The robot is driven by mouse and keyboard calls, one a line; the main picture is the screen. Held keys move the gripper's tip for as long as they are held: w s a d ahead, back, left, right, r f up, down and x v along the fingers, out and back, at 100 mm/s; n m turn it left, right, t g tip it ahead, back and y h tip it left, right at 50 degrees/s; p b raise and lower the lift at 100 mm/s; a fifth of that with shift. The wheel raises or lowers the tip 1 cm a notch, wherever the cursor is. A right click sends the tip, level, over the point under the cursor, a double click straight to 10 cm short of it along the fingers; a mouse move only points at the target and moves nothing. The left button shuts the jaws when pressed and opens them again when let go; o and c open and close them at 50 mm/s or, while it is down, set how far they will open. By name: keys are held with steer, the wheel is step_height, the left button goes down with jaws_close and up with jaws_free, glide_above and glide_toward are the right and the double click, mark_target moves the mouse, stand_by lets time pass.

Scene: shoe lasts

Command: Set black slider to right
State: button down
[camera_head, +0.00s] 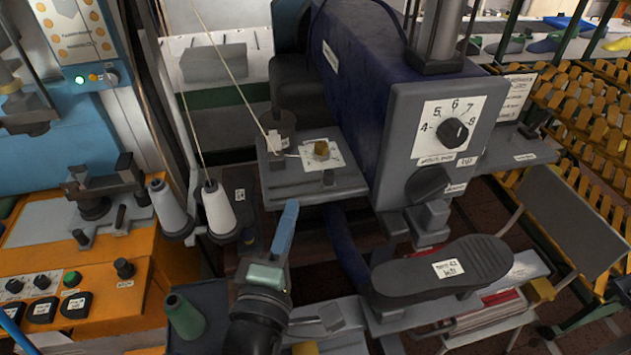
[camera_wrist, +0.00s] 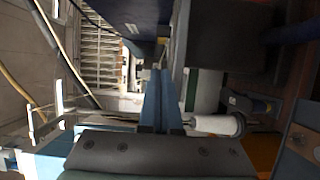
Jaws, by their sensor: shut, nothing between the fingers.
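My gripper (camera_head: 291,206) is in the lower middle of the head view, its blue fingers pointing up and away. In the wrist view, my gripper (camera_wrist: 160,72) shows its two blue fingers pressed together with nothing held. The grey-blue machine stands to its right. On the machine's grey front are a round black dial knob (camera_head: 454,133) over a numbered white plate, and a larger black control (camera_head: 428,184) below it.
White thread cones (camera_head: 168,207) stand left of my gripper, with a green cone (camera_head: 184,316) nearer. A black sole-shaped pad (camera_head: 445,270) juts out at lower right. A grey plate (camera_head: 312,179) with a brass part lies beyond my fingers. An orange console (camera_head: 90,290) stands at left.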

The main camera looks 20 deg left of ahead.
mark_target(316, 193)
steer(key=w+p, duration=0.1)
steer(key=w, duration=0.2)
steer(key=w+d+p, duration=0.1)
steer(key=w, duration=0.1)
steer(key=shift+w+r+p, duration=0.1)
steer(key=shift+r+p, duration=0.1)
steer(key=shift+p, duration=0.15)
steer(key=shift+w+d+f, duration=0.2)
steer(key=shift+w+d, duration=0.1)
steer(key=shift+w, duration=0.2)
